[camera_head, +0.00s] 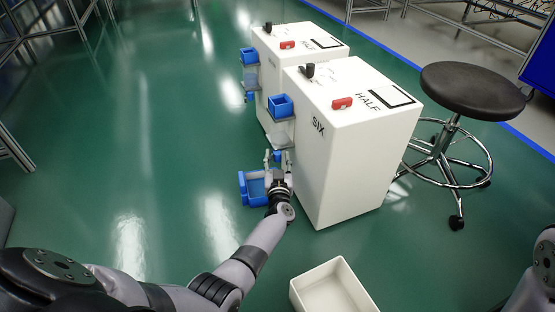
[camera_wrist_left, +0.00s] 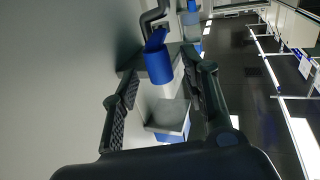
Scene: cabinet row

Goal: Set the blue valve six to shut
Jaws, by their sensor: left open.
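The white cabinet marked SIX (camera_head: 350,150) has a blue-rimmed hopper (camera_head: 281,106) on its left side. Below the hopper, a small blue valve part (camera_head: 279,156) shows just behind my left gripper (camera_head: 277,157). In the left wrist view, a blue cylindrical part (camera_wrist_left: 158,62) on a dark bent piece lies beyond my fingertips, roughly between their lines. My left gripper (camera_wrist_left: 165,85) is open, with nothing visibly clamped. The valve's exact setting cannot be told. My right arm shows only at the right edge; its gripper is out of view.
A blue open bin (camera_head: 249,188) sits on the floor by the left gripper. A second white cabinet (camera_head: 298,42) with similar blue parts stands behind. A black stool (camera_head: 472,90) is at the right, and a white open box (camera_head: 295,290) at the bottom. The green floor at left is clear.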

